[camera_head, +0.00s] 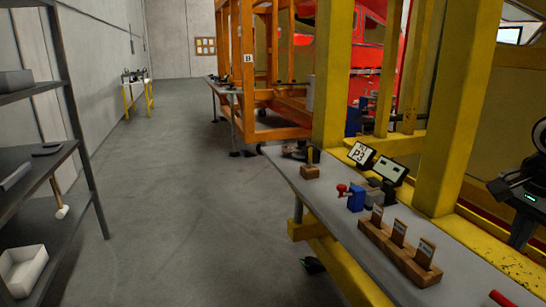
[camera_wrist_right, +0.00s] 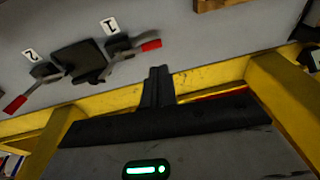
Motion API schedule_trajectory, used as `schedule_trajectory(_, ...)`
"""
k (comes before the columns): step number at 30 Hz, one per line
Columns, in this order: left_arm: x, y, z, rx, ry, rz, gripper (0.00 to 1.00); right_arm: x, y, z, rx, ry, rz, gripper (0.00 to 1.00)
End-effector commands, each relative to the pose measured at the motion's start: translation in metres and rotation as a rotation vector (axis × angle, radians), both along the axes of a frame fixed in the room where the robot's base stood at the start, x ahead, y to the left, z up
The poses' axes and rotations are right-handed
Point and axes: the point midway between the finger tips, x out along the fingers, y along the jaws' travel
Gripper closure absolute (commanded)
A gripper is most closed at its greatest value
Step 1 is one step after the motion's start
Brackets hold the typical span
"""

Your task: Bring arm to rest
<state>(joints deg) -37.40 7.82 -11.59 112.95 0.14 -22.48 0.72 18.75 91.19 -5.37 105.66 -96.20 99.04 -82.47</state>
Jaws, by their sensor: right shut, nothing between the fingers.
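My right gripper (camera_head: 497,187) shows at the right edge of the head view, dark, with a small green light on its body. Part of my right arm is cut off by the picture's edge. My left gripper does not show.
Yellow posts (camera_head: 457,100) stand behind. A dark shelf (camera_head: 40,165) is at left. The floor (camera_head: 180,200) between is clear.

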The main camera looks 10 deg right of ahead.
Motion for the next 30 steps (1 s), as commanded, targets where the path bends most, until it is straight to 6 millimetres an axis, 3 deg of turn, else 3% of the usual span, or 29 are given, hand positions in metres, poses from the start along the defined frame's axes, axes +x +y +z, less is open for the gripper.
schedule_trajectory(2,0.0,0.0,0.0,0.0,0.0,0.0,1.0,0.006,0.017,-0.018,0.079,-0.008,0.001,1.0)
schedule_trajectory(5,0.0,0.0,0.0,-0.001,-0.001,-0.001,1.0,0.017,0.059,-0.054,0.278,-0.03,-0.026,1.0)
schedule_trajectory(9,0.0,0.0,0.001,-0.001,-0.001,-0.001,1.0,0.028,0.153,-0.104,0.727,-0.031,-0.179,1.0)
schedule_trajectory(11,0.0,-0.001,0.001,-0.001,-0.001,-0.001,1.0,0.03,0.197,-0.117,0.962,-0.003,-0.308,1.0)
schedule_trajectory(13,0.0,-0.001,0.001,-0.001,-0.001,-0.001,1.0,0.032,0.25,-0.126,1.29,0.074,-0.554,1.0)
schedule_trajectory(15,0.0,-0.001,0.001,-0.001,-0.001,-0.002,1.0,0.038,0.285,-0.128,1.606,0.194,-0.881,1.0)
schedule_trajectory(17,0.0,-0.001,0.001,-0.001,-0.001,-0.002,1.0,0.044,0.299,-0.132,1.835,0.33,-1.209,1.0)
schedule_trajectory(19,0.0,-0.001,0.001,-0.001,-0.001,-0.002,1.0,0.049,0.302,-0.151,2.041,0.522,-1.646,1.0)
schedule_trajectory(21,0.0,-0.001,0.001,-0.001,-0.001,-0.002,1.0,0.046,0.299,-0.185,2.159,0.75,-2.137,1.0)
schedule_trajectory(22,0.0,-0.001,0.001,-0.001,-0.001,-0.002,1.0,0.04,0.298,-0.204,-1.941,-0.763,2.106,1.0)
schedule_trajectory(24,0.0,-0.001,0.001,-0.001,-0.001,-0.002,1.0,0.02,0.299,-0.25,-1.464,-0.753,1.969,1.0)
schedule_trajectory(25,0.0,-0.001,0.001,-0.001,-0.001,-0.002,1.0,0.009,0.302,-0.266,-1.308,-0.741,1.915,1.0)
schedule_trajectory(27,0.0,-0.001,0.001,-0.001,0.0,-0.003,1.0,-0.014,0.311,-0.297,-1.014,-0.713,1.797,1.0)
schedule_trajectory(30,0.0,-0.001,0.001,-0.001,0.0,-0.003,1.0,-0.043,0.325,-0.326,-0.731,-0.675,1.666,1.0)
